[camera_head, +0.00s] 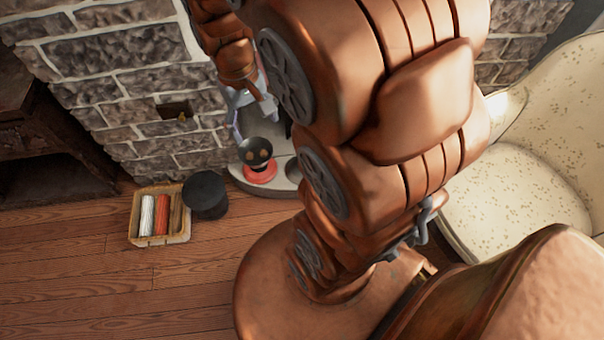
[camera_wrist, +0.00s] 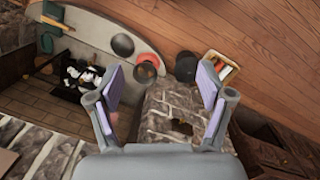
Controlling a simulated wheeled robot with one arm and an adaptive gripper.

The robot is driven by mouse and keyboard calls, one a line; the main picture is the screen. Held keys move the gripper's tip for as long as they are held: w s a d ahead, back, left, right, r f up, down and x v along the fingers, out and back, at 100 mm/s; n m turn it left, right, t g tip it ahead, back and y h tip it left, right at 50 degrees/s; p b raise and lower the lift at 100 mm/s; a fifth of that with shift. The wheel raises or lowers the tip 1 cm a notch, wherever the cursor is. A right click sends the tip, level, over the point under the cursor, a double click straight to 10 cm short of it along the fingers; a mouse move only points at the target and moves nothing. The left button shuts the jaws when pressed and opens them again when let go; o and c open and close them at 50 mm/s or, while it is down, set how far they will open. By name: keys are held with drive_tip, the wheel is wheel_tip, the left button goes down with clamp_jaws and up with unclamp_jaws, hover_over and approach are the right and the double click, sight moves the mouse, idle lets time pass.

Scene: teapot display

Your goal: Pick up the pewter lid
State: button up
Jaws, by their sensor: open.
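My gripper (camera_wrist: 161,80) is open and empty, its two pale-padded fingers spread wide in the wrist view. In the head view my gripper (camera_head: 248,108) hangs above the pale curved hearth ledge, beside the stone wall. In the head view a dark piece (camera_head: 293,169), possibly the same disc, shows partly behind my arm. A dark shiny round thing (camera_head: 256,152) stands above a red base (camera_head: 260,173); the red piece (camera_wrist: 148,62) also shows beyond my left finger.
A black round pot or stool (camera_head: 206,194) stands on the wooden floor beside a basket (camera_head: 183,238) holding red and white rolls. A stone wall (camera_head: 140,75) rises behind. A cream armchair (camera_head: 520,190) is at the right. Open floor lies at the lower left.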

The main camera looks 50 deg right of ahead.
drive_tip(key=w+d+f+b, duration=0.5)
drive_tip(key=w+d+f, duration=0.25)
drive_tip(key=f, duration=0.45)
drive_tip(key=m+b, duration=0.1)
drive_tip(key=b, duration=1.2)
hover_over(293, 173)
drive_tip(key=s, duration=0.2)
wheel_tip(293, 173, down, 33)
drive_tip(key=shift+t, duration=0.7)
drive_tip(key=d+f+b, duration=0.1)
drive_tip(key=f, duration=0.4)
drive_tip(key=d+f+b, duration=0.2)
drive_tip(key=f, duration=0.4)
drive_tip(key=d+f+b, duration=0.2)
drive_tip(key=f, duration=0.4)
drive_tip(key=shift+w+f, duration=0.15)
drive_tip(key=shift+f, duration=0.1)
wheel_tip(293, 173, down, 2)
drive_tip(key=shift+f+b, duration=0.1)
drive_tip(key=shift+b, duration=0.4)
drive_tip(key=shift+w+f+b, duration=0.15)
drive_tip(key=shift+f+b, duration=0.5)
drive_tip(key=shift+f, duration=0.75)
drive_tip(key=shift+w+f+b, duration=0.15)
drive_tip(key=shift+f+b, duration=0.45)
drive_tip(key=shift+f, duration=0.75)
drive_tip(key=shift+a, duration=0.1)
drive_tip(key=shift+c, duration=0.4)
clamp_jaws()
